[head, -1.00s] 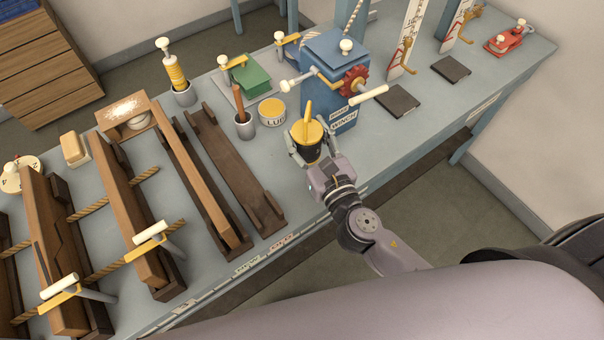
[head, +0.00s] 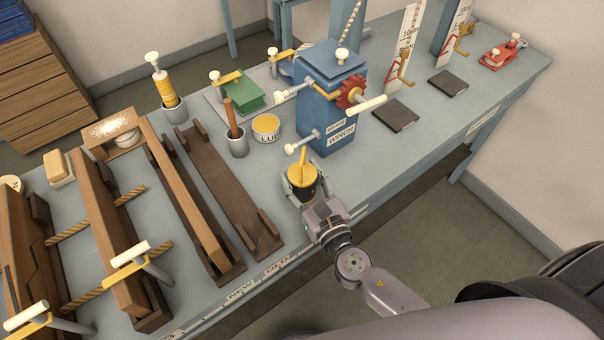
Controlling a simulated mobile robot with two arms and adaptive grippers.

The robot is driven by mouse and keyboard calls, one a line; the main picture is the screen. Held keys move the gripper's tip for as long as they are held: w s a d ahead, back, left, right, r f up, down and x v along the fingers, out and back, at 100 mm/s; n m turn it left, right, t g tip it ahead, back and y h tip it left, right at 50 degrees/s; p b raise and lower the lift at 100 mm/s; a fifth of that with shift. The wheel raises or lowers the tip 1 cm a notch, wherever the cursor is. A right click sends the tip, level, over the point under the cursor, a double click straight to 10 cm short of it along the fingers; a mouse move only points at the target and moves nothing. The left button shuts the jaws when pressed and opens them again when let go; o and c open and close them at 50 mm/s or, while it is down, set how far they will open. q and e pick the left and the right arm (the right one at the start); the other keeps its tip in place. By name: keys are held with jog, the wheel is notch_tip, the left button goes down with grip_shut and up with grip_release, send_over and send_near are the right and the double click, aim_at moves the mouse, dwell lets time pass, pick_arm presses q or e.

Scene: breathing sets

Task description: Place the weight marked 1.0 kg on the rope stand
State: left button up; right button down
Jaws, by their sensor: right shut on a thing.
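My right gripper (head: 305,182) is shut around a black-bodied piece with a yellow top and upright yellow spike (head: 302,174), in front of the blue winch. I cannot read any marking on it, nor tell whether it is clear of the table. No weight with a readable 1.0 kg mark shows. I cannot tell for sure which fixture is the rope stand; ropes run through the wooden frames (head: 120,240) at left, and another rope (head: 351,22) rises behind the winch. My left gripper is not in view.
The blue winch (head: 338,90) with its red gear and white-handled crank stands just behind the held piece. A yellow tin (head: 266,128) and a grey cup (head: 238,147) stand left of it. Dark flat plates (head: 395,116) lie right. The table front edge is close.

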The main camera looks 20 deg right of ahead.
jog(key=shift+r, duration=0.1)
jog(key=c, duration=1.2)
grip_release()
jog(key=shift+f, duration=0.25)
jog(key=o, duration=0.5)
jog(key=shift+s, duration=0.1)
jog(key=shift+c, duration=0.2)
jog(key=shift+r, duration=0.1)
jog(key=shift+r, duration=0.2)
jog(key=s+d+b, duration=0.1)
jog(key=s+b, duration=0.3)
jog(key=s, duration=0.8)
jog(key=shift+d+b, duration=0.4)
jog(key=shift+w, duration=0.1)
